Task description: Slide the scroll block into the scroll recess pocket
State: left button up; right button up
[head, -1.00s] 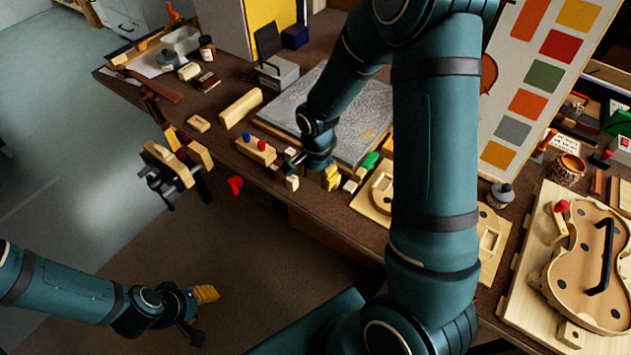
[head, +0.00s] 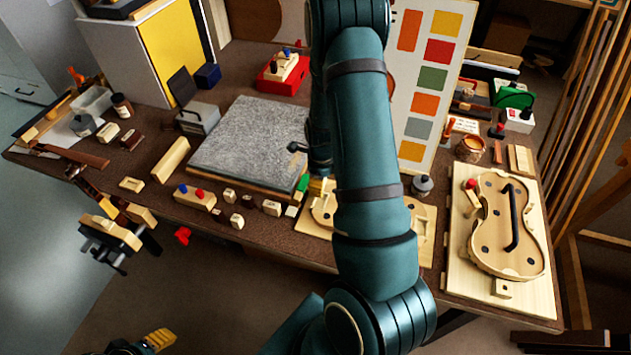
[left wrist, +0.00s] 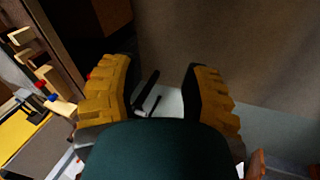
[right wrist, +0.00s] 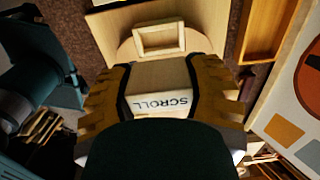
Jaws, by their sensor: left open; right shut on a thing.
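My right gripper (right wrist: 150,95) is shut on the scroll block (right wrist: 162,102), a pale wooden block lettered SCROLL that sits between its yellow fingers. Just beyond the block in the right wrist view is a raised rectangular pocket frame (right wrist: 159,38) on a pale wooden board; its hollow looks empty. The block is short of the frame; its height above the board is hard to judge. In the head view the right gripper's yellow fingers (head: 319,187) show partly behind my right arm, over the left end of the pale board (head: 427,215). My left gripper (left wrist: 160,88) is open and empty, away from the bench.
Several small blocks (head: 237,220) and a green piece (head: 303,183) lie left of the board. A grey slab (head: 250,140) lies behind them. A violin-shaped mould (head: 508,240) stands on a board at the right. A bench vise (head: 108,236) sticks out at the left.

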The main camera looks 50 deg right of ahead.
aim_at(320, 203)
notch_tip(320, 203, down, 4)
jog(key=b, duration=0.2)
jog(key=shift+r+b, duration=0.25)
jog(key=shift+b, duration=0.05)
jog(key=shift+f+b, duration=0.8)
jog(key=shift+f, duration=0.35)
dwell(1.1)
jog(key=shift+f+b, duration=0.45)
jog(key=shift+f, duration=0.45)
jog(key=o, duration=1)
jog(key=shift+c, duration=0.2)
jog(key=shift+r, duration=0.15)
